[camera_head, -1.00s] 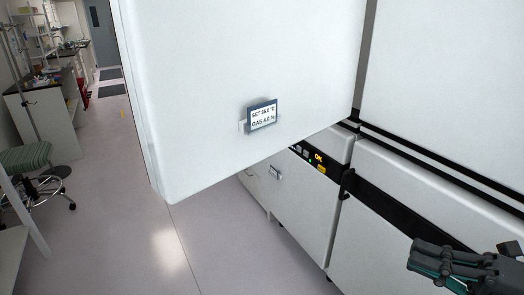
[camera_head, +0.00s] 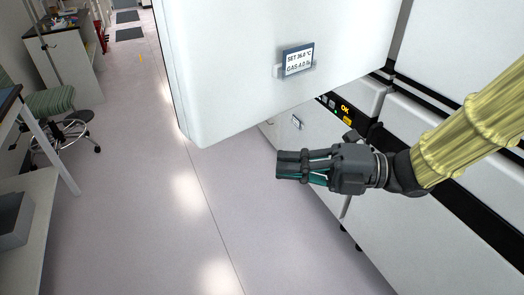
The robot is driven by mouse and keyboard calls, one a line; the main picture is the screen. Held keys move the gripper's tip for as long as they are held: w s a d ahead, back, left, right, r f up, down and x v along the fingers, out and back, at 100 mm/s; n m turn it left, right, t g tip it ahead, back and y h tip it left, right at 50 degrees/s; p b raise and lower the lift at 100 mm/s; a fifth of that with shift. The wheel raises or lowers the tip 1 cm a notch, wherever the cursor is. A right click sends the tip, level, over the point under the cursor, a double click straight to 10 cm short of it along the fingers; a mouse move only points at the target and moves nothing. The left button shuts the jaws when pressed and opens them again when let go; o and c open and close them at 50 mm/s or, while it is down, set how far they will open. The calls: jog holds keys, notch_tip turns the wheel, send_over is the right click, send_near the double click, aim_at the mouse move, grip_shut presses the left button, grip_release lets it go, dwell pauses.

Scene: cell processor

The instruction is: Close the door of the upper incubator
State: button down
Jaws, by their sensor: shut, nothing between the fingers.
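The upper incubator door (camera_head: 235,85) is a white panel standing open at the top middle, swung out over the aisle. A small display (camera_head: 298,60) sits on its face, reading a set temperature and a gas value. My gripper (camera_head: 280,165) is dark grey with teal parts, shut and empty. It appears below and a little right of the door's lower edge, pointing left. I cannot tell how far it is from the door, and no contact shows. The upper incubator's opening is hidden behind the door.
The lower units (camera_head: 385,215) stand shut along the right, with a black control strip showing "OK" (camera_head: 345,109). A green stool (camera_head: 50,104) and benches line the left. The floor (camera_head: 150,220) between is clear.

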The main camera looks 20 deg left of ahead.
jog(key=p, duration=0.3)
send_near(203, 149)
jog(key=s, duration=0.3)
jog(key=shift+w+a+r+p, duration=0.1)
jog(key=shift+w+a+p, duration=0.15)
jog(key=shift+a, duration=0.45)
jog(key=shift+w+a+p, duration=0.2)
jog(key=shift+w+a, duration=0.1)
jog(key=shift+a, duration=0.45)
jog(key=shift+w+a+r+p, duration=0.1)
jog(key=shift+w+a+p, duration=0.15)
jog(key=shift+a, duration=0.45)
jog(key=shift+f, duration=0.1)
